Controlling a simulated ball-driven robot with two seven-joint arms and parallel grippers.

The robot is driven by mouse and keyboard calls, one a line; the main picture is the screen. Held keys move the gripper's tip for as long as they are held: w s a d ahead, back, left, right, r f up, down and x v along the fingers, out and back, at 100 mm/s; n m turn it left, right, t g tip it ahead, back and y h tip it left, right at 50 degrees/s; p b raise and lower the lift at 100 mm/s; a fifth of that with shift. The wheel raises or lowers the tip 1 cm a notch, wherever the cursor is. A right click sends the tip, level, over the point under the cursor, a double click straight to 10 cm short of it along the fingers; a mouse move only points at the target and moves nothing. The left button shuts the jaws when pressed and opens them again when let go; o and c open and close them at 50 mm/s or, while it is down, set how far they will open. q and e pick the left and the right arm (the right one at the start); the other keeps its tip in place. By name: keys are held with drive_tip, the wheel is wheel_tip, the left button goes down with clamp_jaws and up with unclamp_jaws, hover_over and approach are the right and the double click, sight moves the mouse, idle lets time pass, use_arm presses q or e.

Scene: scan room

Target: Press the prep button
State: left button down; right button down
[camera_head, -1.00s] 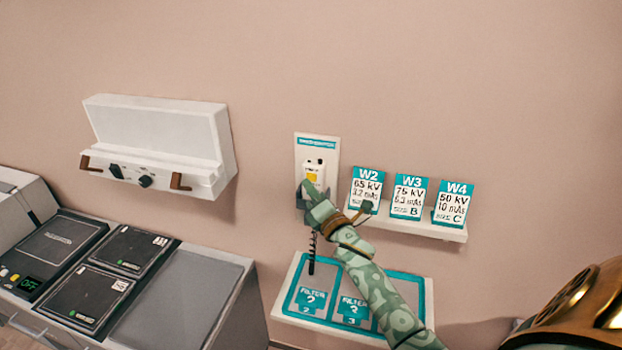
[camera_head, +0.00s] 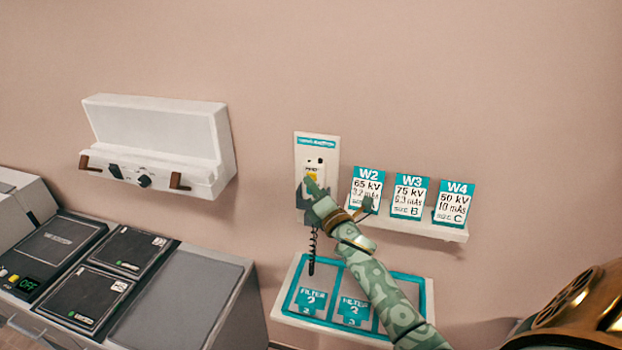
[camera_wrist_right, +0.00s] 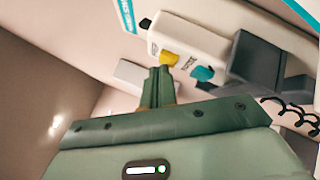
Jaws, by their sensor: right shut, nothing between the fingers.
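A white handset (camera_head: 316,164) hangs in a dark holder on a wall plate. Its yellow button (camera_head: 311,177), probably the prep button, shows just above my right gripper's tips. In the right wrist view the yellow button (camera_wrist_right: 169,58) and a teal button (camera_wrist_right: 203,73) sit on the handset; the lettering between them is too small to read surely. My right gripper (camera_head: 310,187) is shut and empty. In the wrist view its fingertips (camera_wrist_right: 160,72) are close to the yellow button; I cannot tell whether they touch it. My left gripper is not in view.
A coiled cord (camera_head: 312,245) hangs below the handset. A shelf (camera_head: 420,229) with three cards is to the right. A teal-edged filter tray (camera_head: 285,300) lies below. A white wall box (camera_head: 150,140) and a console (camera_head: 190,300) are left.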

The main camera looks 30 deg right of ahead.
drive_tip(key=shift+w+d, duration=0.2)
idle(0.3)
drive_tip(key=shift+s+a, duration=0.65)
drive_tip(key=shift+a, duration=0.05)
idle(0.3)
drive_tip(key=s+a+p, duration=0.1)
drive_tip(key=s+a, duration=0.2)
drive_tip(key=shift+s+a, duration=0.1)
drive_tip(key=shift+a, duration=0.3)
idle(0.7)
